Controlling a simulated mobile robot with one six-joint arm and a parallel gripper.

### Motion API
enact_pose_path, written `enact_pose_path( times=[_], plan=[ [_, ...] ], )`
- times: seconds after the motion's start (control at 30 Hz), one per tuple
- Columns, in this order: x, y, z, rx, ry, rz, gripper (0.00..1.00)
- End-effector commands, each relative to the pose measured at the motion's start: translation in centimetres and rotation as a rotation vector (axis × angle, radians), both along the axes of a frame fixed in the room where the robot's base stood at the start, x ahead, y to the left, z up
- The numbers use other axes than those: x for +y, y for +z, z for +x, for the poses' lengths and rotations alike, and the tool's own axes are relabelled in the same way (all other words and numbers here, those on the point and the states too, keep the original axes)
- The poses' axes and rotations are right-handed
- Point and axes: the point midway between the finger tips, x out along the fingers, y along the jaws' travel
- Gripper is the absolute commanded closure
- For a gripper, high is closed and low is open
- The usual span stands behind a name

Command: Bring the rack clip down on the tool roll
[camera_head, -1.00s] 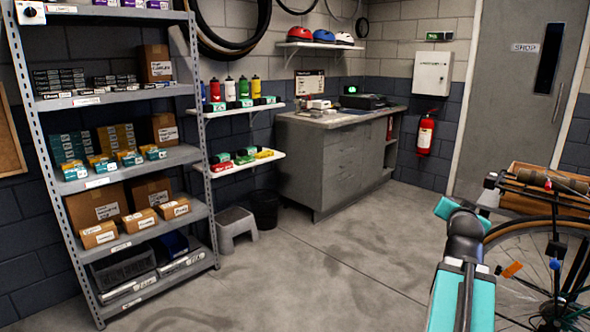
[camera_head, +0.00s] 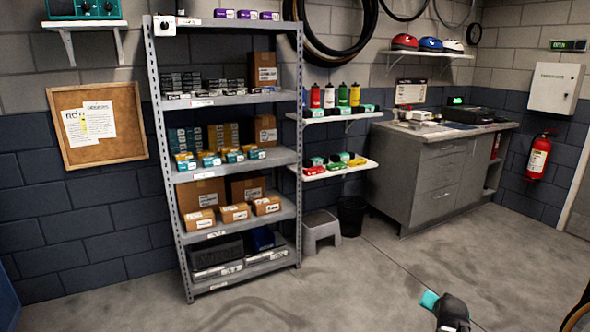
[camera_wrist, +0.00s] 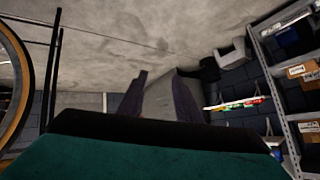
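Neither the rack clip nor the tool roll can be made out in the views of now. My gripper (camera_wrist: 160,80) shows in the wrist view as two dark fingers standing apart, with nothing held between them. The grey cabinet shows far off through the gap. A bike wheel (camera_wrist: 12,85) and thin black bars (camera_wrist: 52,70) stand at the left edge of the wrist view. In the head view only part of a wheel (camera_head: 580,312) shows at the lower right corner.
A loaded metal shelf rack (camera_head: 228,168) stands against the wall. A step stool (camera_head: 321,232) and a black bin (camera_head: 351,217) are beside it, then the grey cabinet (camera_head: 425,180). Wall shelves (camera_head: 342,170) hold small goods. The concrete floor (camera_head: 350,285) in front is clear.

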Motion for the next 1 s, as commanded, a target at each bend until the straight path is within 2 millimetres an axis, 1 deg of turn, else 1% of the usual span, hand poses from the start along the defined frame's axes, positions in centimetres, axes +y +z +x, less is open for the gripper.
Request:
enact_pose_path(
  times=[0.03,0.17,0.27,0.3,0.47,0.6,0.77,0.8,0.87,1.0],
  plan=[
    [1.6,-1.3,0.0,0.03,0.023,0.013,0.69],
    [5.4,-4.9,-0.2,0.102,0.077,0.04,0.69],
    [8.2,-7.5,-0.8,0.159,0.117,0.059,0.69],
    [9.3,-8.6,-1.1,0.183,0.133,0.066,0.69],
    [13.7,-12.7,-2.7,0.279,0.198,0.094,0.69],
    [17.4,-16.0,-4.8,0.367,0.256,0.113,0.69],
    [21.2,-19.6,-7.7,0.472,0.32,0.132,0.69],
    [22.2,-20.4,-8.6,0.498,0.337,0.137,0.69],
    [23.4,-21.7,-9.9,0.539,0.36,0.143,0.69],
    [26.3,-24.4,-13.3,0.637,0.417,0.155,0.69]
  ],
)
